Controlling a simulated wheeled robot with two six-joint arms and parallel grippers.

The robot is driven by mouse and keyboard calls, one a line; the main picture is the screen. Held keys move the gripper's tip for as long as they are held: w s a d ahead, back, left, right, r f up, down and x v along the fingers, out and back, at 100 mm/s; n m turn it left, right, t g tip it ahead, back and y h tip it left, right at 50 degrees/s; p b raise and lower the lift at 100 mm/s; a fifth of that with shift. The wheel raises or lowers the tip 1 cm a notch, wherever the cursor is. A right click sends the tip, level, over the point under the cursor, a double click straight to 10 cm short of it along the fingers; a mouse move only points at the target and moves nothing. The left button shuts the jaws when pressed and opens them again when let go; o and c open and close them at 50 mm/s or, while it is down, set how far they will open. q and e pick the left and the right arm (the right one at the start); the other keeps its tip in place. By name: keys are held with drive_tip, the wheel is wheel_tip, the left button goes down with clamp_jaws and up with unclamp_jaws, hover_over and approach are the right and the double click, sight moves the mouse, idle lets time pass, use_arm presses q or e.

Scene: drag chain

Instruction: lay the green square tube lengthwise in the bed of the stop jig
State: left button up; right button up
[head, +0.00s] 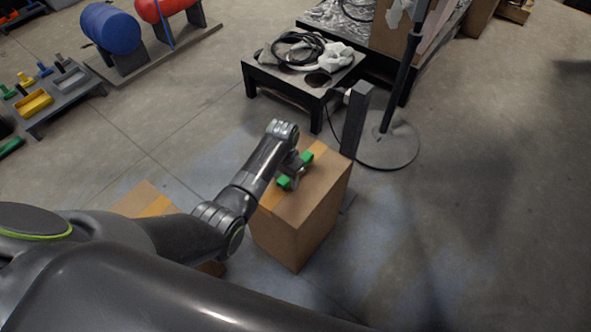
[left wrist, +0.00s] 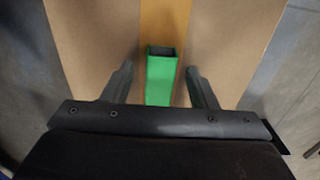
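The green square tube (head: 284,183) lies along the tape on top of a cardboard box. Its two ends show in the head view, with my left gripper (head: 296,169) covering its middle. In the left wrist view the tube (left wrist: 160,82) sits between the two dark fingers, its hollow end facing away from the palm side. My left gripper (left wrist: 160,88) is open, with a gap on each side of the tube. Its near part is hidden by the gripper body. I cannot make out the stop jig for sure. My right gripper is not in view.
The cardboard box (head: 300,222) stands on the floor, with a dark upright post (head: 355,122) close behind it. A low black table (head: 262,78) with cables and a round stand base (head: 386,150) are farther back. A grey rack (head: 60,86) stands left. Floor at right is clear.

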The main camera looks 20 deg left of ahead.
use_arm(q)
clamp_jaws()
drive_tip(key=shift+r, duration=0.3)
wheel_tip(320, 180, up, 19)
drive_tip(key=p, duration=1.2)
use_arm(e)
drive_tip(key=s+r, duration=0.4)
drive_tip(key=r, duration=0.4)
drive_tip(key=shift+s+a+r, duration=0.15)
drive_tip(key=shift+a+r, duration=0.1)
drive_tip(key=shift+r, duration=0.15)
use_arm(q)
drive_tip(key=shift+f, duration=0.1)
